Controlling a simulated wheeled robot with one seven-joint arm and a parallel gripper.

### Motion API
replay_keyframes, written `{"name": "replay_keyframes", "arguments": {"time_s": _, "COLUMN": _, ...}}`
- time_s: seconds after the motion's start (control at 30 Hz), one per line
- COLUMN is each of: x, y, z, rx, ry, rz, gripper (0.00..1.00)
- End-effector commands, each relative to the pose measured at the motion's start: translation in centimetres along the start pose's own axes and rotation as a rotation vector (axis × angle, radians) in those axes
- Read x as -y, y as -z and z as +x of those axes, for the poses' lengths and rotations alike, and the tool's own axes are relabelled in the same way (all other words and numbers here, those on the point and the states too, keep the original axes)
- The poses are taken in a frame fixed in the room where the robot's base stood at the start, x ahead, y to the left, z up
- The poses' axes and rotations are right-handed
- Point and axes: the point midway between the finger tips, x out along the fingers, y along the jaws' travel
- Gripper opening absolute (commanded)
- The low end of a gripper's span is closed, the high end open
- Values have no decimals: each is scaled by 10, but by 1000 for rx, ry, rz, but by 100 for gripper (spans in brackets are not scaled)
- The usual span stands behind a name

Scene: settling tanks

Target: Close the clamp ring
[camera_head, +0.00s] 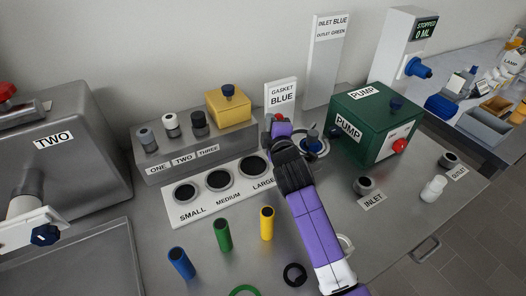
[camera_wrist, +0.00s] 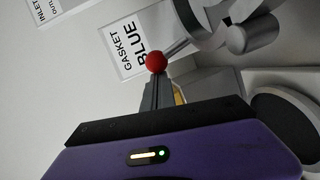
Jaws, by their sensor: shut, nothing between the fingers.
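The clamp ring (camera_wrist: 215,25) shows as grey metal parts at the top of the wrist view, with a short lever ending in a red ball (camera_wrist: 156,61). My gripper (camera_wrist: 158,84) is shut and empty, its fingertips just below the red ball; I cannot tell whether they touch it. In the head view my purple arm reaches over the bench, and my gripper (camera_head: 274,122) is beside a round silver fitting with a blue knob (camera_head: 312,137). My arm hides part of that fitting, so I cannot tell how far the ring is closed.
A sign reading GASKET BLUE (camera_head: 282,97) stands behind my gripper. A green pump box (camera_head: 372,128) is close on the right. A white board with dark holes (camera_head: 205,205) and a grey step block (camera_head: 185,160) lie left. Blue, green and yellow tubes (camera_head: 266,224) stand in front.

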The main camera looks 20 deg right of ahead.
Motion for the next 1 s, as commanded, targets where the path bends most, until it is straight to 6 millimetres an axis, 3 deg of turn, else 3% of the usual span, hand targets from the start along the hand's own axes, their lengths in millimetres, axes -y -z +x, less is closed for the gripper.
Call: {"name": "replay_keyframes", "arguments": {"time_s": 1.0, "x": -6, "y": -33, "z": 11, "rx": 137, "ry": -19, "rz": 19, "gripper": 0}}
